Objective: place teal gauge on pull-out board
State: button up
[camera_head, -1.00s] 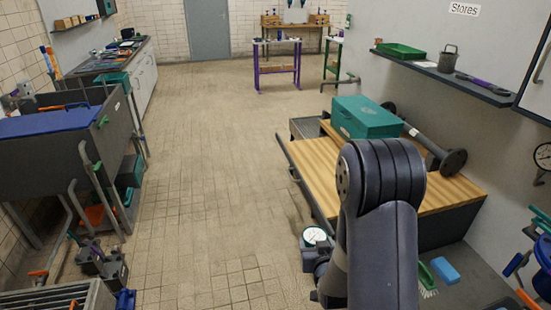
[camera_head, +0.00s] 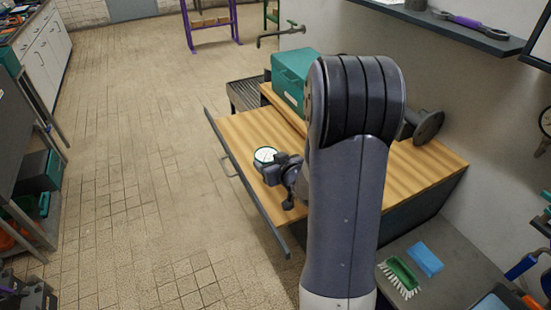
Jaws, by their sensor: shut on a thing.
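The teal gauge (camera_head: 266,155) shows a round white face with a teal rim. My gripper (camera_head: 273,166) is shut on it, at the left of my arm. The gauge appears over the left part of the wooden pull-out board (camera_head: 248,126). I cannot tell whether it touches the wood or hangs just above it. My arm hides the middle of the board and part of the gripper.
A teal box (camera_head: 290,72) stands at the board's back. A dark flanged pipe (camera_head: 428,126) lies at the right. A green brush (camera_head: 400,275) and blue sponge (camera_head: 425,259) lie on a grey surface at the front right. The board's left front is bare.

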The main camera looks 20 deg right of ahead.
jog(key=s+d+f+b, duration=0.1)
jog(key=s+d+b, duration=0.1)
jog(key=d, duration=0.4)
jog(key=f, duration=0.3)
jog(key=f+b, duration=0.1)
jog(key=f, duration=0.5)
jog(key=shift+w+a+f+b, duration=0.2)
jog(key=shift+a+f+b, duration=0.05)
jog(key=shift+f+b, duration=0.1)
jog(key=shift+f, duration=0.2)
jog(key=o, duration=1.1)
jog(key=shift+r, duration=0.1)
